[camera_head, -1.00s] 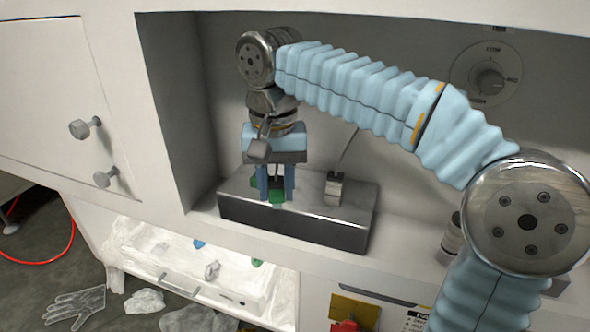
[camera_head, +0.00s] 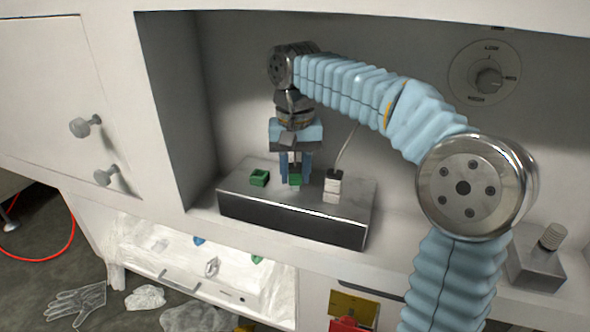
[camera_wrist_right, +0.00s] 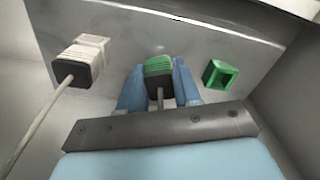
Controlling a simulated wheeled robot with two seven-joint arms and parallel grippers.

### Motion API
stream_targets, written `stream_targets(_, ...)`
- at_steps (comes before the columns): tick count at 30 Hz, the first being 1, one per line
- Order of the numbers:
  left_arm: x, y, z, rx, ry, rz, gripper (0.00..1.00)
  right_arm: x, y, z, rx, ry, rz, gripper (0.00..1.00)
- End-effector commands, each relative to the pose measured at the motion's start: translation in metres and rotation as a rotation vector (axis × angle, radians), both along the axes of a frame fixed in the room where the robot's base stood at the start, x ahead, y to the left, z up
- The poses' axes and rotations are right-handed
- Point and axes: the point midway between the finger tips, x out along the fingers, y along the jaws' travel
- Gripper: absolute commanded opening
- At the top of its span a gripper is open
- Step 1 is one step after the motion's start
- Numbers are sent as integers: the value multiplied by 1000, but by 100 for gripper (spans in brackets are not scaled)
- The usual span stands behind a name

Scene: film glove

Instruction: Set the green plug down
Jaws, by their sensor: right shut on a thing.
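My right gripper (camera_head: 295,180) is shut on the green plug (camera_head: 294,175), over the metal block (camera_head: 290,230). In the wrist view the plug (camera_wrist_right: 158,68) sits between the blue fingers (camera_wrist_right: 160,85), with a cable running back from its dark end. I cannot tell whether the plug touches the block's top. A green open socket (camera_head: 259,178) is on the block to the left of the plug, clear of it; it shows on the right in the wrist view (camera_wrist_right: 220,75). My left gripper is out of view.
A white plug (camera_head: 332,190) with a pale cable stands on the block just right of my gripper. The recess walls (camera_head: 172,110) enclose the block. A dial (camera_head: 488,80) is on the back wall. Below is an open drawer (camera_head: 185,270) with small items.

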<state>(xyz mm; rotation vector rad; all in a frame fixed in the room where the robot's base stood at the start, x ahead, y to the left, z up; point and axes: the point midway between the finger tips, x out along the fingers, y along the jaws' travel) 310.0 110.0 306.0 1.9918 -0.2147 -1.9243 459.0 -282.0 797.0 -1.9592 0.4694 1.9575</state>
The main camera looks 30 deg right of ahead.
Motion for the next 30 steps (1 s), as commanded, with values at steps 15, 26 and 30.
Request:
stream_targets(15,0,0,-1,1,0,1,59,0,0,-3,0,1,0,58)
stream_targets(26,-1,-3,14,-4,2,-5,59,1,0,48,0,-2,0,58)
stream_targets(30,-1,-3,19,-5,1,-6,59,1,0,68,0,-1,0,58)
